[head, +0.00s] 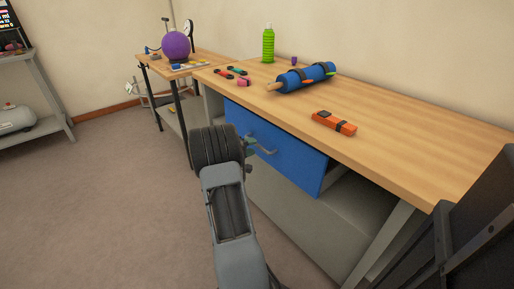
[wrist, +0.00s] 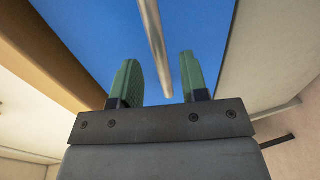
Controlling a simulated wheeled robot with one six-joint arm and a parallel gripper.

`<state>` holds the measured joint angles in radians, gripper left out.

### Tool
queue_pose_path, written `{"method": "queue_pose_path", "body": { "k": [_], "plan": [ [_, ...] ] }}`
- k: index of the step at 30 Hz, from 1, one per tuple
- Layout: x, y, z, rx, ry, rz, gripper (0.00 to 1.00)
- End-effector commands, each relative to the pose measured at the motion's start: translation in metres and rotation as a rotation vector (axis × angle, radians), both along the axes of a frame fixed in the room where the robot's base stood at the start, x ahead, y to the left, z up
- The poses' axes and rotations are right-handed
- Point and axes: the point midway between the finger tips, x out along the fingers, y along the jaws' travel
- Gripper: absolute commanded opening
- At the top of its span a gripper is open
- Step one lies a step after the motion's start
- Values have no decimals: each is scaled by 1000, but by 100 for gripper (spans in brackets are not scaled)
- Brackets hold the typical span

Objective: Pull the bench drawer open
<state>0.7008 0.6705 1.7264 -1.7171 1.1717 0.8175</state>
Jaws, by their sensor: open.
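The bench drawer (head: 290,158) has a blue front under the wooden bench top, and its front also fills the middle of the wrist view (wrist: 100,30). A grey bar handle (head: 263,147) stands out from the drawer front. In the wrist view the handle (wrist: 154,40) runs between the two green fingertips of my gripper (wrist: 160,82). The fingers are apart on either side of it, with a gap visible on both sides. In the head view my gripper (head: 250,146) is beside the handle, partly hidden by my wrist. I cannot tell whether the drawer is fully shut.
On the bench top (head: 400,150) lie an orange case (head: 334,123), a blue roll (head: 305,77), a green bottle (head: 268,44) and several small tools. A side table (head: 155,62) with a purple ball (head: 176,45) stands beyond. The floor (head: 110,190) at left is clear.

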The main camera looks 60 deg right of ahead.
Motion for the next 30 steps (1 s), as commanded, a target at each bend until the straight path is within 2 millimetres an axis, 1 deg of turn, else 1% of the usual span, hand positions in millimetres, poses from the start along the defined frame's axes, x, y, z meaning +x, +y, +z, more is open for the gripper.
{"method": "queue_pose_path", "body": {
  "k": [1, 3, 9, 13, 21, 30],
  "plan": [
    [-3, -7, -3, 0, 0, -1, 41],
    [-6, -16, -5, 0, 0, -1, 41],
    [-10, -30, -7, 1, 0, 0, 41],
    [-11, -33, -7, 0, 1, 1, 41],
    [-11, -33, -7, 0, 1, 2, 41],
    [-11, -33, -7, 0, 1, 1, 12]
  ]
}}
